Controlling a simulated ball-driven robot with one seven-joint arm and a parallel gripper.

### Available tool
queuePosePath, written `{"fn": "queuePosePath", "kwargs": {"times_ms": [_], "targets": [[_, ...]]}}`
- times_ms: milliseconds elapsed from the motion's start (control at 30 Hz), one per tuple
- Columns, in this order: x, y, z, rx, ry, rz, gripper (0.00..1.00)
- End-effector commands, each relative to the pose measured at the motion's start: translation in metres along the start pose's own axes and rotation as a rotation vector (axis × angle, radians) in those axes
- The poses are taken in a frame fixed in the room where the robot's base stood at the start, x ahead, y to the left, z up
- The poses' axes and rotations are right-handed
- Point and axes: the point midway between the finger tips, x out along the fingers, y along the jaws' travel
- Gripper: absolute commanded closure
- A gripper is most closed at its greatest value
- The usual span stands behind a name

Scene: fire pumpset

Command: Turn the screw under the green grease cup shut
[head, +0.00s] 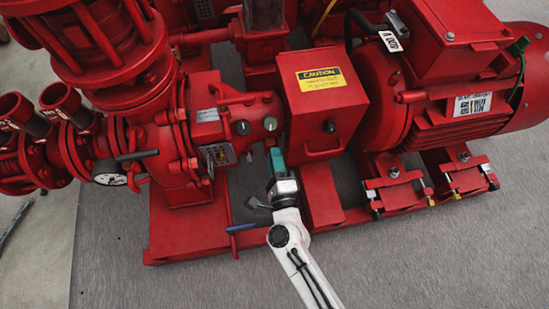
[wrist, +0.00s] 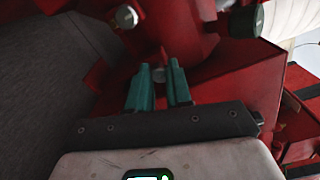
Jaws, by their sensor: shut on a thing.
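The green grease cup (head: 270,124) sits on the front of the red pump's bearing housing in the head view, left of the red guard box. My gripper (head: 275,155), with teal fingers, is just below this cup.
A dark cup with a grey face (head: 242,127) is left of the green one. The guard box (head: 325,100) with a caution label is close on the right. A pressure gauge (head: 107,172) and a blue-handled lever (head: 241,227) are to the left. Grey floor (head: 430,260) in front is clear.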

Motion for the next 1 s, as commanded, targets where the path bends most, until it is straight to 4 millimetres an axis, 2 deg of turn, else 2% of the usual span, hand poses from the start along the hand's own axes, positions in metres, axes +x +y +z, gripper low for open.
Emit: {"fn": "queuePosePath", "kwargs": {"times_ms": [400, 433, 667, 1000], "targets": [[-0.0011, 0.0017, -0.0007, 0.007, 0.002, 0.003, 1.0], [-0.0011, 0.0017, -0.0007, 0.007, 0.002, 0.003, 0.79], [-0.0006, 0.0009, -0.0004, 0.007, 0.001, 0.002, 0.57], [-0.0051, 0.0007, -0.0002, 0.006, 0.001, 0.002, 0.55]]}}
